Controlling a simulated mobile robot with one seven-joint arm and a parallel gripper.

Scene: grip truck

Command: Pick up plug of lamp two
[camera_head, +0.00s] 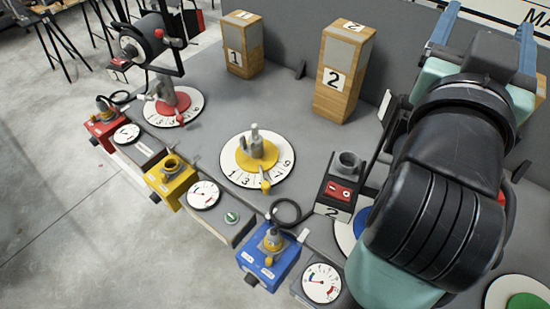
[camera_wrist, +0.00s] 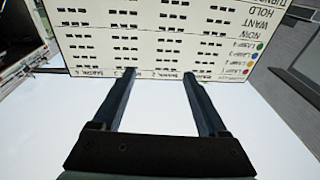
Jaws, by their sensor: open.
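The plug of lamp two (camera_head: 273,239) appears to be the grey plug seated upright in the blue socket box (camera_head: 262,264) in the head view. A black cable (camera_head: 300,212) loops from it toward the lamp base marked 2 (camera_head: 338,190). My arm hides most of lamp two. My gripper (camera_head: 487,22) is at the upper right, pointing away from the plug and far from it. In the wrist view my gripper (camera_wrist: 157,72) shows two dark blue fingers spread apart with nothing between them. The plug is not in the wrist view.
A yellow socket box (camera_head: 170,178) stands empty; a red one (camera_head: 107,130) holds another plug. Dials line the bench front. Wooden blocks marked 1 (camera_head: 243,45) and 2 (camera_head: 342,75) stand at the back. An upside-down chart board (camera_wrist: 155,35) lies beyond my fingers.

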